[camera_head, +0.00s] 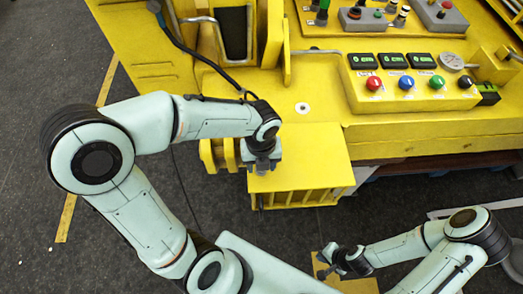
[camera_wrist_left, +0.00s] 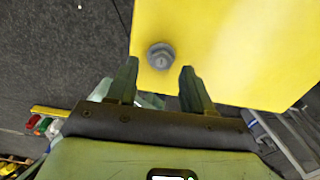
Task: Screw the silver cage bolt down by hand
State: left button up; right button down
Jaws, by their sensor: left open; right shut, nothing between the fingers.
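The silver cage bolt (camera_wrist_left: 161,55) is a grey hex-headed bolt on the flat yellow cage top (camera_wrist_left: 235,45) in the left wrist view. My left gripper (camera_wrist_left: 157,72) is open, its two fingers on either side of the bolt's near edge; I cannot tell whether they touch it. In the head view my left gripper (camera_head: 262,166) points down over the left side of the yellow cage (camera_head: 315,172) and hides the bolt. My right gripper (camera_head: 324,266) is shut and empty, low in the picture, away from the cage.
Behind the cage stands a yellow machine body (camera_head: 400,127) with a control panel (camera_head: 415,93) of coloured knobs and green displays. A black cable (camera_head: 205,62) runs down near my left wrist. Dark floor (camera_head: 30,230) lies open at left. A yellow plate (camera_head: 355,286) lies below my right gripper.

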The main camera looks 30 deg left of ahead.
pick_arm(q)
notch_tip(320, 180, up, 12)
jog(key=shift+r, duration=0.2)
dwell(0.6)
